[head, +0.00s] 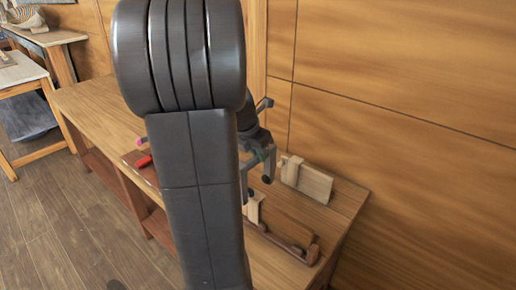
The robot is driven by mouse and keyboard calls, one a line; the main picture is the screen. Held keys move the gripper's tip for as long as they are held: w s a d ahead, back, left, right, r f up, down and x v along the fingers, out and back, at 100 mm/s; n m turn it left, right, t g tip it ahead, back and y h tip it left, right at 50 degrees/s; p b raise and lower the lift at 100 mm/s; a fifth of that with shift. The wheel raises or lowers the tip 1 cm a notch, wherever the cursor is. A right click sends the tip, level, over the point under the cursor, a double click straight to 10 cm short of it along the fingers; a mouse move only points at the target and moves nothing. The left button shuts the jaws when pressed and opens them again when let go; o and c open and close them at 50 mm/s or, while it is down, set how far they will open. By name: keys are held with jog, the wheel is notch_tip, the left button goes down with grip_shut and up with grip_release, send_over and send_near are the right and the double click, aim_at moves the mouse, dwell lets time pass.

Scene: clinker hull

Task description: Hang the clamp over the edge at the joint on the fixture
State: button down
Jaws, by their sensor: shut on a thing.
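My gripper (256,141) is partly hidden behind my own dark arm, over the right part of the bench. It is shut on the clamp (268,160), a grey-green frame with dark round ends, which hangs down in the air. The fixture (311,254) stands below it near the bench's front right: a dark reddish-brown base holding a wooden board (287,222) on edge, with a pale upright block (254,211) at the board's left end. The clamp appears above and behind this board. My arm hides the fixture's left side; the joint cannot be made out clearly.
Another pale board with a block (306,180) stands at the back of the bench (100,103), near the wooden wall. A red-handled tool (143,162) lies left of my arm. Another table (25,72) stands at the far left. The bench's left part is clear.

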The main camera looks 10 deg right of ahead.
jog(key=b, duration=0.8)
send_over(257, 195)
jog(key=shift+w+d+f, duration=0.1)
jog(key=shift+f, duration=2.05)
jog(key=shift+w+d+f, duration=0.1)
jog(key=shift+f, duration=2.05)
jog(key=shift+f+b, duration=1.05)
jog(key=shift+f, duration=1)
jog(key=shift+f, duration=0.15)
jog(key=shift+s+a, duration=0.2)
jog(key=shift+a, duration=0.05)
jog(key=c, duration=1.4)
grip_release()
jog(key=shift+s+f, duration=0.1)
jog(key=shift+o, duration=0.2)
jog(key=v, duration=1.4)
jog(key=shift+f, duration=0.1)
jog(key=x, duration=1.4)
jog(key=shift+d, duration=0.15)
